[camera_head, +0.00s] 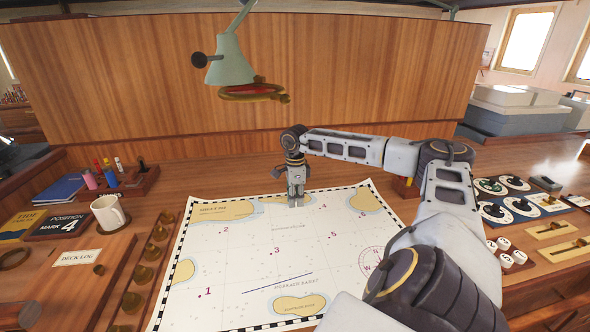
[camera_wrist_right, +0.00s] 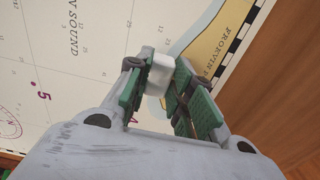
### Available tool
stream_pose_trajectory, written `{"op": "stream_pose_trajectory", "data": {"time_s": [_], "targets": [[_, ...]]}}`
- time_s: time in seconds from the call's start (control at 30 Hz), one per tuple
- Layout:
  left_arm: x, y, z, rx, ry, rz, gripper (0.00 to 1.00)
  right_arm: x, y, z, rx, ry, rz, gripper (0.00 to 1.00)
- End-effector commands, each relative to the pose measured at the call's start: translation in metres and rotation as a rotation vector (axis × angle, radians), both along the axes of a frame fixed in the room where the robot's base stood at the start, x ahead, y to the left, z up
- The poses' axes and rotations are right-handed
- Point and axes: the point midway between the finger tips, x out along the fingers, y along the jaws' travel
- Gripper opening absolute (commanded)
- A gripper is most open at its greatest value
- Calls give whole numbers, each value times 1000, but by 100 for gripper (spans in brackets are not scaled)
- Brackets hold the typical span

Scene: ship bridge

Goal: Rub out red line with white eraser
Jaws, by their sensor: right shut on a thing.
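The white eraser (camera_wrist_right: 160,76) is a small pale block between the green finger pads of my right gripper (camera_wrist_right: 158,88) in the right wrist view. In the head view my right gripper (camera_head: 296,203) points down over the upper middle of the chart (camera_head: 235,255). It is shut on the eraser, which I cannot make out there. I cannot tell whether the eraser touches the paper. No red line shows in either view; a dark blue line (camera_head: 278,281) lies lower on the chart. My left gripper is out of view.
A mug (camera_head: 109,212), a pen tray (camera_head: 130,182) and a row of brass weights (camera_head: 143,274) stand left of the chart. A green lamp (camera_head: 230,62) hangs above. Control panels (camera_head: 510,205) lie at the right. Much of the chart is clear.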

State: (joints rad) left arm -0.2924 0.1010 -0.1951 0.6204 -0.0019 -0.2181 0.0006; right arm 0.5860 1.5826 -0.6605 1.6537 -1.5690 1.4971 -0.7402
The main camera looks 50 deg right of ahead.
Motion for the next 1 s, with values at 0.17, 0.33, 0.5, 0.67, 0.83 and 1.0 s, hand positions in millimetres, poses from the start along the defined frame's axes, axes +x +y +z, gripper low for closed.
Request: {"op": "stream_pose_trajectory", "data": {"time_s": [0.17, 0.33, 0.5, 0.67, 0.83, 1.0], "targets": [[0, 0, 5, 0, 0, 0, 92, 4, 9, 0, 4, 0, 3, 4], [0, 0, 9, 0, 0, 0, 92, 9, 17, 0, 4, 0, 3, 4], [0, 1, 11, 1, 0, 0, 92, 12, 22, 0, 4, 0, 2, 4], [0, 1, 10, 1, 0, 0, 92, 13, 22, -1, 4, 0, 2, 4], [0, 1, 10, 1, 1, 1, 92, 13, 22, -1, 4, -1, 2, 4], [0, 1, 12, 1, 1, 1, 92, 15, 26, 0, 4, -1, 2, 4]]}}
